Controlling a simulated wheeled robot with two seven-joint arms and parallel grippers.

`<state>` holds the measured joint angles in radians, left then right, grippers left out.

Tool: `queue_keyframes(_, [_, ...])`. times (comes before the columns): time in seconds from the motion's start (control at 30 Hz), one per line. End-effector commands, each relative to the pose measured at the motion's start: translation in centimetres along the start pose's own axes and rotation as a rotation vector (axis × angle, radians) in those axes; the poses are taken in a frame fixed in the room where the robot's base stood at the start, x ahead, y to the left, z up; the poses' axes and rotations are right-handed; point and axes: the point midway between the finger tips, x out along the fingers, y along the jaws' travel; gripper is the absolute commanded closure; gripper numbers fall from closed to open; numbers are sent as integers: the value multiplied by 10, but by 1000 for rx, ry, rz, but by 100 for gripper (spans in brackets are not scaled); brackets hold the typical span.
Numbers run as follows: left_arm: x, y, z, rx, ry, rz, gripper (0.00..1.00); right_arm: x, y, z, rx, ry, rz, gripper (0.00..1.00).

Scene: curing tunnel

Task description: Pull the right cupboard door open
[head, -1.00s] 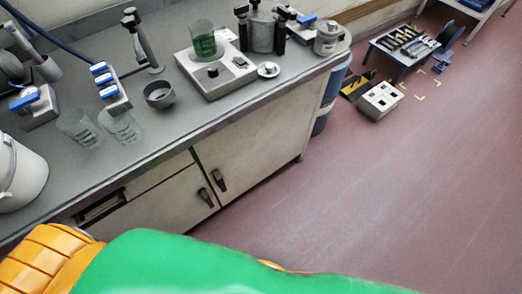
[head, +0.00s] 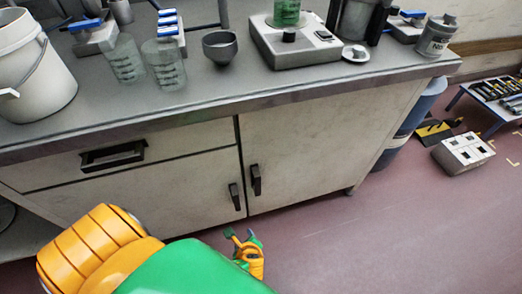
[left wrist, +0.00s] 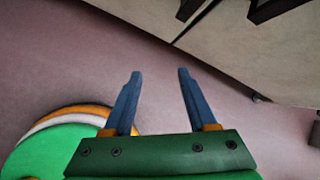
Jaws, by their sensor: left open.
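The right cupboard door (head: 325,140) is a pale, scuffed panel under the grey worktop, and it is shut. Its dark upright handle (head: 255,180) sits near the door's left edge. The left cupboard door (head: 165,187) beside it is shut too, with its own dark handle (head: 234,196). My left gripper (head: 240,235) is low in front of the cupboard, just below the two handles and apart from them. In the left wrist view its two blue fingers (left wrist: 160,75) are spread with nothing between them. Dark handle parts (left wrist: 270,10) show at that view's top edge. My right gripper is out of sight.
The worktop (head: 220,92) carries a white bucket (head: 35,65), beakers (head: 165,65), a dark bowl (head: 220,47) and a hotplate (head: 295,48). A blue drum (head: 405,125) stands right of the cupboard. The floor (head: 400,230) in front is clear.

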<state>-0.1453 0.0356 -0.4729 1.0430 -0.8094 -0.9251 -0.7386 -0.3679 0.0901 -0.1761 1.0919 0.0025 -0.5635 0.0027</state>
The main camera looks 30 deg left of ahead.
Motion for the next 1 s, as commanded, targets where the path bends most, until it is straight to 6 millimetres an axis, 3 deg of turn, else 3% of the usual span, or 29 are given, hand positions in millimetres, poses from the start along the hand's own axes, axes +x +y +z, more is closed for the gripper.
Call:
queue_keyframes(0.03, [46,-23,-16,156,-127,-100,43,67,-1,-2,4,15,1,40])
queue_keyframes(0.1, [44,-67,-4,343,-354,-208,43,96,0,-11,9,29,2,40])
queue_keyframes(0.23, [8,-114,21,489,-721,-285,43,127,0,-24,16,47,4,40])
queue_keyframes(0.33, [-19,-126,34,504,-882,-283,43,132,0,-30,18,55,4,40])
queue_keyframes(0.43, [-32,-131,45,503,-945,-276,43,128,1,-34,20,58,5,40])
queue_keyframes(0.73, [-4,-156,85,508,-949,-272,43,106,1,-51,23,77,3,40])
queue_keyframes(1.0, [2,-161,95,509,-945,-272,43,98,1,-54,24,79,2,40])
